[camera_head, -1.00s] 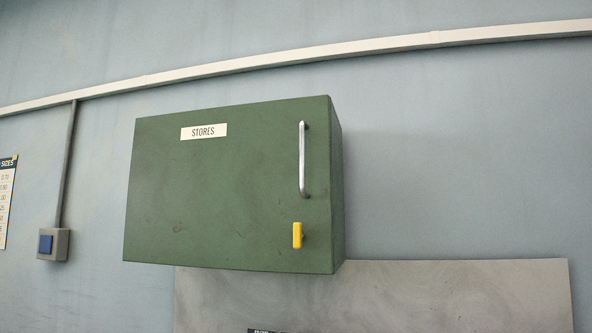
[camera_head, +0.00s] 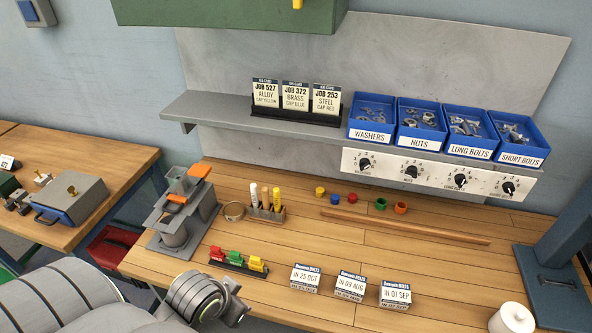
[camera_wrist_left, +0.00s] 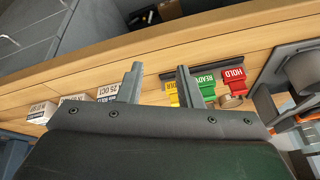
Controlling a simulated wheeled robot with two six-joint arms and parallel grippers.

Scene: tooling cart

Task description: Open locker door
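The green locker (camera_head: 225,12) shows only its lower part at the top of the head view. The bottom end of its yellow latch (camera_head: 297,3) is just visible, and the handle is out of frame. Whether the door is shut cannot be seen now. My left arm comes in at the lower left of the head view, over the front of the bench and well below the locker. In the left wrist view my left gripper (camera_wrist_left: 160,82) has its two fingers apart with nothing between them. My right gripper is not in view.
A grey shelf (camera_head: 215,113) below the locker holds job cards (camera_head: 295,98) and blue bins (camera_head: 420,120). The wooden bench (camera_head: 330,245) carries a grey press-like fixture (camera_head: 182,215), coloured tags (camera_head: 238,260) and small labelled boxes (camera_head: 350,285). A blue post (camera_head: 565,250) stands at right.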

